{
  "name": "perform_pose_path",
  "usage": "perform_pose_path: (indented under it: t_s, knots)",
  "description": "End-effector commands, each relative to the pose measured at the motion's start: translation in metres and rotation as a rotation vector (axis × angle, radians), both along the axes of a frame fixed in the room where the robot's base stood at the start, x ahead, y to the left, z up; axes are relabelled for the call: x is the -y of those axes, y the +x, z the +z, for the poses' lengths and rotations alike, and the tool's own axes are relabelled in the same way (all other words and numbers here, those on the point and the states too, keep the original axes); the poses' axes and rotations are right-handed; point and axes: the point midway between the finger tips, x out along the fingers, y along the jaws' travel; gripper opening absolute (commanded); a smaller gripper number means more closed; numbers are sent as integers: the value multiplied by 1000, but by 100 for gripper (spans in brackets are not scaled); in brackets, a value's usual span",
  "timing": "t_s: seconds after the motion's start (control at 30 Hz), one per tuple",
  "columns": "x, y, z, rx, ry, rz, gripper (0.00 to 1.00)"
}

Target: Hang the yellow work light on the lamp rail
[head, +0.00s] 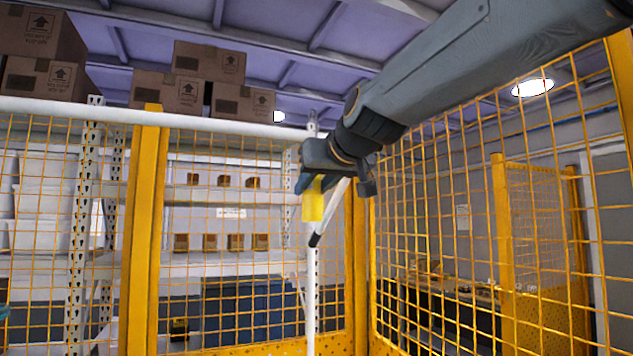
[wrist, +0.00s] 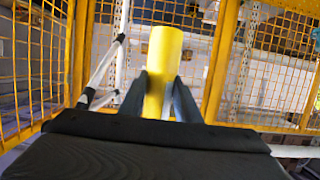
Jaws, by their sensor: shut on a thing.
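The yellow work light (head: 313,203) is a short yellow cylinder hanging upright below my gripper (head: 311,182) in the head view. My gripper is shut on its upper part. In the wrist view the work light (wrist: 164,58) stands out between the two dark fingers (wrist: 160,98). A white rod with a black end (head: 328,216), seemingly the lamp rail, slants just right of and below the light in the head view. The rod shows left of the light in the wrist view (wrist: 103,68), with a visible gap. Its upper part is hidden behind my gripper in the head view.
Yellow mesh fence panels (head: 240,245) stand at the left and right (head: 480,200), meeting at a yellow corner post (head: 356,270). A white upright post (head: 310,300) stands below the light. White shelves and cardboard boxes (head: 165,92) are behind the fence.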

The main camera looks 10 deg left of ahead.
Motion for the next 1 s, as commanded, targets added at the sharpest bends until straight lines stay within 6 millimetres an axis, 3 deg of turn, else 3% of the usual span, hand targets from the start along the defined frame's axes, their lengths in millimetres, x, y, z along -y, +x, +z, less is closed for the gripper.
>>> perform_pose_path:
  t_s: [0.83,1.0]
  knots:
    - [-32,52,1,0,0,0,4]
    - [-32,52,-13,2,1,0,4]
